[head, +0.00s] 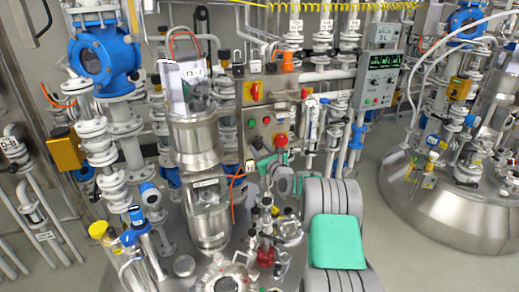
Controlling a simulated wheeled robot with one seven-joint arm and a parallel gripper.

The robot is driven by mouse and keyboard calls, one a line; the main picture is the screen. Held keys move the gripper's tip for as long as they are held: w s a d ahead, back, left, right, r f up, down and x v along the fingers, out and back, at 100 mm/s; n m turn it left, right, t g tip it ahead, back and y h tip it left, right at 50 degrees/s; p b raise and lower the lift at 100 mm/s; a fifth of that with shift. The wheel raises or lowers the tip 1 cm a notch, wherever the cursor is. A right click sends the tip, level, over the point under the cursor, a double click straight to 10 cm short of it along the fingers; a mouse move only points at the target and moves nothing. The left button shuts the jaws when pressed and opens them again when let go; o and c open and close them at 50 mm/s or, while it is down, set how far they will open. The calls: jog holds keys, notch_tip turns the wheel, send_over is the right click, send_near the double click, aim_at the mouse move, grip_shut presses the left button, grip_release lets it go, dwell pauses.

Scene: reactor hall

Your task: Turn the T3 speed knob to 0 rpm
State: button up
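A label that seems to read T3 (193,72) is on the clear-fronted housing above a steel cylinder, left of centre. A steel control panel (270,118) stands to its right, with red-and-yellow switches (254,92), coloured buttons and a red knob (281,140) low down. A grey box with green digital displays (382,62) is further right; its small controls and digits are too small to read. I cannot tell which control is the T3 speed knob.
Dense pipes and valves surround the panel. A blue round valve body (104,60) and a yellow box (66,150) are at the left. A large steel vessel (455,205) stands at the right. Bare floor (400,265) shows in front of it.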

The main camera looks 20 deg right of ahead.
grip_shut()
